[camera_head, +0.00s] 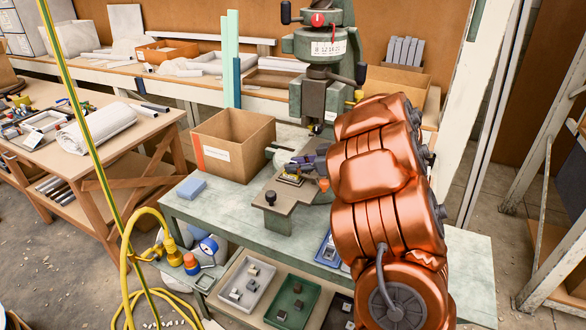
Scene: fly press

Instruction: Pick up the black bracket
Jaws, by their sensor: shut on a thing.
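My gripper (297,164) is low over the bed of the green fly press (322,60), left of my copper-coloured arm. It is shut on a small dark piece, the black bracket (291,178), at its fingertips. The bracket is just above or touching a small yellowish block on the press bed (288,195); I cannot tell which. The fingers hide part of the bracket, and its shape is too small to make out.
An open cardboard box (233,145) stands left of the press on the green bench (230,213), with a blue block (191,189) nearby. A black knob (270,197) rises from the press bed. Trays with small parts (247,283) are on the shelf below.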

